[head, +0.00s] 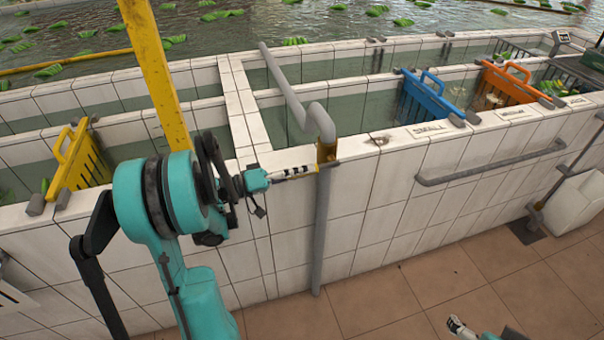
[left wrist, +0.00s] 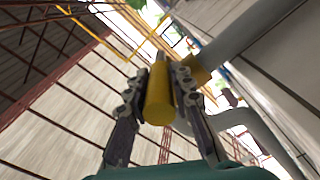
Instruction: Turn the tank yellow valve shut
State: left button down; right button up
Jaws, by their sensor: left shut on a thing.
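The yellow valve (head: 327,152) sits on a grey pipe that bends over the tiled tank wall and runs down its outer face. My left gripper (head: 308,170) reaches it from the left, its fingers at the valve's lower side. In the left wrist view the yellow valve handle (left wrist: 160,95) lies lengthwise between the two dark fingers (left wrist: 160,80), which are shut on it. The fingers partly hide the valve in the head view. My right gripper (head: 460,327) shows only in part at the bottom edge, low over the floor and away from the valve; its opening is unclear.
The white tiled tank wall (head: 370,200) stands behind the pipe. A yellow post (head: 155,70) rises behind my left arm. A grey rail (head: 490,165) runs along the wall. The floor at front right is clear.

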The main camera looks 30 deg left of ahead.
pick_arm(q)
jog(key=shift+f, duration=0.1)
jog(key=c, duration=1.3)
grip_release()
jog(key=v, duration=1.2)
jog(key=w+d+f+g+y, duration=0.2)
jog(key=d+g, duration=0.1)
jog(key=d, duration=0.5)
jog(key=w+d+f+g+y, duration=0.1)
jog(key=w+d+g, duration=0.15)
jog(key=d, duration=0.55)
jog(key=s+d+f+m+y, duration=0.1)
jog(key=s+d+y, duration=0.1)
jog(key=s+y, duration=0.1)
jog(key=s+d+f+m+g+y, duration=0.1)
jog(key=s+d+y, duration=0.1)
jog(key=s+d, duration=0.1)
jog(key=s+d+m+y, duration=0.1)
jog(key=s+d+y, duration=0.1)
jog(key=s+y, duration=0.1)
jog(key=shift+s+d+f+g+y, duration=0.2)
jog(key=shift+s+f+g+y, duration=0.15)
jog(key=shift+s, duration=0.3)
